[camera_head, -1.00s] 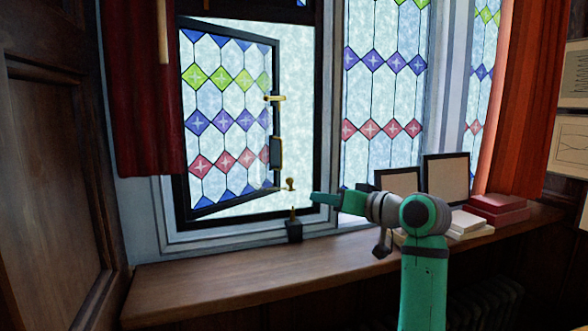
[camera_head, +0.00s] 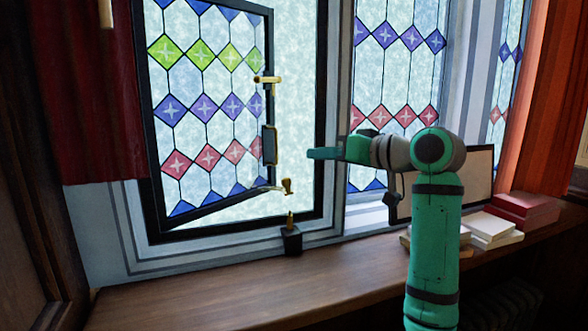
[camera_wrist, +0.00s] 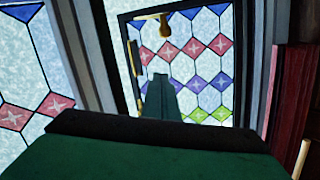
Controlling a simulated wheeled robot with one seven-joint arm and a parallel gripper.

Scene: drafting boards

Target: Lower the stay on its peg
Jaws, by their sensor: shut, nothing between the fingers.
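The brass stay (camera_head: 270,188) sticks out from the lower free corner of the open casement (camera_head: 205,115), with a knob-like end (camera_head: 287,186). The peg (camera_head: 290,219) stands upright on a dark block (camera_head: 291,240) on the sill below. The stay's end is above the peg and apart from it. My gripper (camera_head: 312,153) is shut and empty, pointing left, a little above and right of the stay's end. In the wrist view, the shut fingertips (camera_wrist: 163,78) show in front of the leaded panes, with a brass piece (camera_wrist: 152,17) beyond them near the top.
A brass handle (camera_head: 267,79) and a dark plate (camera_head: 269,145) are on the casement's free edge. A picture frame (camera_head: 478,175), red boxes (camera_head: 522,207) and pale books (camera_head: 488,228) stand on the sill (camera_head: 200,285) at right. Its left part is clear.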

